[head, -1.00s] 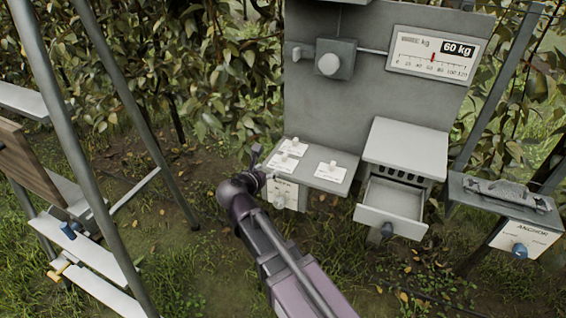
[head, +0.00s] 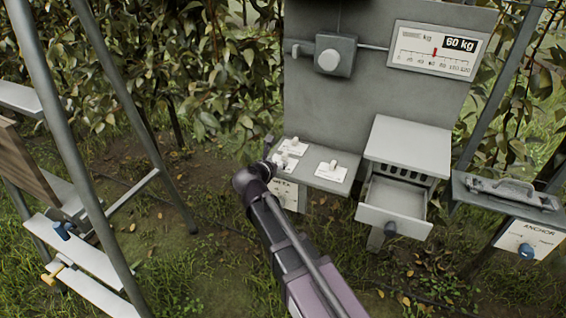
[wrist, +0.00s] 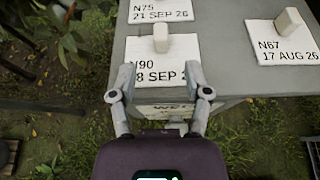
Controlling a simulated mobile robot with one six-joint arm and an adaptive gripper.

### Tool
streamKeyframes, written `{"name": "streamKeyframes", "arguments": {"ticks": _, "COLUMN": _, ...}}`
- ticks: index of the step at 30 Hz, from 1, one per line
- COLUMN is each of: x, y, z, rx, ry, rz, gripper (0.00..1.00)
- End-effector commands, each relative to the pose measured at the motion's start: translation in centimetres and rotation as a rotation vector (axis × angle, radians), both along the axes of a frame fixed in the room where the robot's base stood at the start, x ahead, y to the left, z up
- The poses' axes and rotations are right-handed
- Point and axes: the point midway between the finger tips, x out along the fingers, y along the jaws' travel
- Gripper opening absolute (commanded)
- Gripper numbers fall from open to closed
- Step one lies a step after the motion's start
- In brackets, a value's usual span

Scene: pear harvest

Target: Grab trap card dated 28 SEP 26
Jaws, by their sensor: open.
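Three white cards, each with a pale block grip, lie on the grey shelf (head: 330,184). In the wrist view the nearest card (wrist: 178,52) reads N90 and "8 SEP 2", with its date's ends covered by my fingers. Behind it is the card N75, 21 SEP 26 (wrist: 182,10). To the right is the card N67, 17 AUG 26 (wrist: 280,50); it also shows in the head view (head: 325,170). My gripper (wrist: 161,80) is open, its fingertips over the left and right parts of the N90 card's near edge. The block grip stands beyond the fingertips, not between them.
An open, empty drawer (head: 395,200) juts out right of the shelf.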

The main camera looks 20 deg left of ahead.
Motion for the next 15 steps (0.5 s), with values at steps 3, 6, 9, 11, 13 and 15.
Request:
{"name": "streamKeyframes", "arguments": {"ticks": 3, "x": 0.1, "y": 0.0, "z": 0.0, "rx": 0.0, "ry": 0.0, "rz": 0.0, "gripper": 0.63}}
{"name": "streamKeyframes", "arguments": {"ticks": 6, "x": 0.6, "y": 0.0, "z": -0.2, "rx": 0.0, "ry": 0.0, "rz": 0.0, "gripper": 0.63}}
{"name": "streamKeyframes", "arguments": {"ticks": 9, "x": 1.5, "y": -0.1, "z": -0.5, "rx": 0.0, "ry": -0.001, "rz": 0.0, "gripper": 0.63}}
{"name": "streamKeyframes", "arguments": {"ticks": 11, "x": 2.2, "y": -0.2, "z": -0.7, "rx": 0.0, "ry": 0.0, "rz": -0.001, "gripper": 0.63}}
{"name": "streamKeyframes", "arguments": {"ticks": 13, "x": 3.0, "y": -0.3, "z": -0.9, "rx": -0.001, "ry": 0.0, "rz": -0.001, "gripper": 0.63}}
{"name": "streamKeyframes", "arguments": {"ticks": 15, "x": 3.8, "y": -0.3, "z": -1.3, "rx": 0.0, "ry": 0.0, "rz": 0.0, "gripper": 0.63}}
